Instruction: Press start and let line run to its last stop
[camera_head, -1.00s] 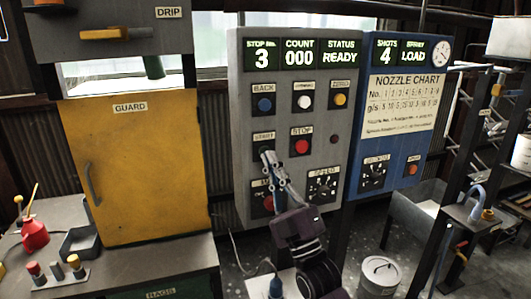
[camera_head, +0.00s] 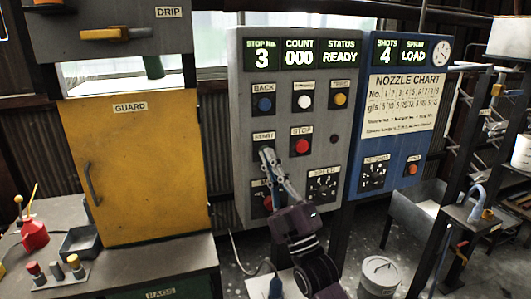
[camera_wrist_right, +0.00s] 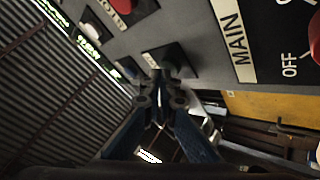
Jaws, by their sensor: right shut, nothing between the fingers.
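The grey control panel (camera_head: 323,182) shows stop number 3, count 000 and status READY on its display (camera_head: 302,55). My right gripper (camera_head: 266,153) is shut and empty, its fingertips just below the START label (camera_head: 264,136). It covers the start button in the head view. In the right wrist view the green start button (camera_wrist_right: 174,57) shows just beyond the closed fingertips (camera_wrist_right: 158,76); whether they touch it I cannot tell. The red STOP button (camera_head: 302,146) is to the right of the gripper. My left gripper is out of view.
A blue spray panel (camera_head: 393,150) with a nozzle chart adjoins on the right. Below START is the red MAIN switch (camera_head: 267,203), partly behind my gripper; the speed dial (camera_head: 322,188) is beside it. A yellow guard door (camera_head: 150,175) stands at left.

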